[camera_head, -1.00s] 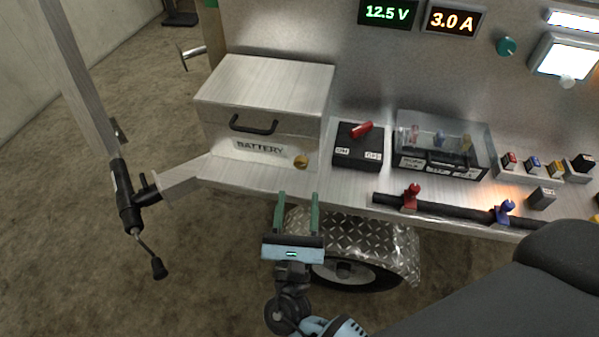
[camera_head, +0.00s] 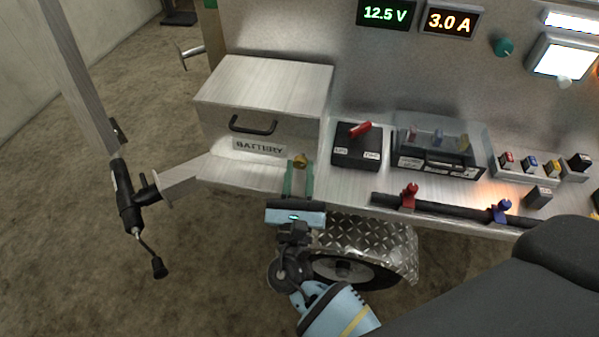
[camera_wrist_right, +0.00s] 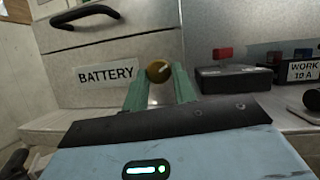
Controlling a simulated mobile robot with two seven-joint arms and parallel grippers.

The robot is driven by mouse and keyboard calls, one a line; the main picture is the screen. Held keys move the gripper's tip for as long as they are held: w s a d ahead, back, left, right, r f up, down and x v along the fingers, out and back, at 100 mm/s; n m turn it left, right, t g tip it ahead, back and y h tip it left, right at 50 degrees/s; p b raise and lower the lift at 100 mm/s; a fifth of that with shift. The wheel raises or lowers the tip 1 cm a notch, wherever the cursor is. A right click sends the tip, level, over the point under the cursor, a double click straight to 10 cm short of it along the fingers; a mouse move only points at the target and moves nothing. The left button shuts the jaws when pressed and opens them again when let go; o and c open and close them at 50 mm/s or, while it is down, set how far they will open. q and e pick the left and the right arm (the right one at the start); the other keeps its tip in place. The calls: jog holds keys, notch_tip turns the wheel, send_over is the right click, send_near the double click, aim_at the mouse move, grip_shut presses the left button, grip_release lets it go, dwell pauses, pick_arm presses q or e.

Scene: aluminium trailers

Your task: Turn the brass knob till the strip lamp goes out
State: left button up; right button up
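The brass knob (camera_head: 300,161) is on the front of the aluminium battery box, right of the BATTERY label. It also shows in the right wrist view (camera_wrist_right: 158,71), with a pale mark on its face. My right gripper (camera_head: 299,171) has its two green fingers apart, pointing at the knob. In the right wrist view the fingertips (camera_wrist_right: 159,78) stand either side of the knob's lower part; I cannot tell whether they touch it. The strip lamp (camera_head: 573,20), at the upper right of the panel, is lit white. My left gripper is not in view.
The battery box (camera_head: 265,85) has a black handle (camera_head: 253,125). A black box with a red switch (camera_head: 360,129) stands right of it. Red and blue valves (camera_head: 409,196) line the front edge. A lit square lamp (camera_head: 558,55) is on the panel. A wheel (camera_head: 345,270) is below.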

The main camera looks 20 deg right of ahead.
jog(key=c, duration=0.4)
jog(key=shift+f+m+b, duration=0.1)
jog(key=shift+m+b, duration=0.2)
jog(key=shift+b, duration=0.1)
jog(key=m+h+b, duration=0.1)
jog(key=m+b, duration=0.1)
jog(key=m+g+h+b, duration=0.1)
jog(key=m+b, duration=0.1)
jog(key=shift+w+a+f+m, duration=0.1)
jog(key=shift+a+f+m, duration=0.05)
jog(key=shift+m, duration=0.15)
jog(key=shift+m+g+h+b, duration=0.5)
jog(key=shift+m+h, duration=0.2)
jog(key=shift+m, duration=0.2)
jog(key=shift+r+m, duration=0.2)
jog(key=shift+m, duration=0.1)
jog(key=o, duration=1)
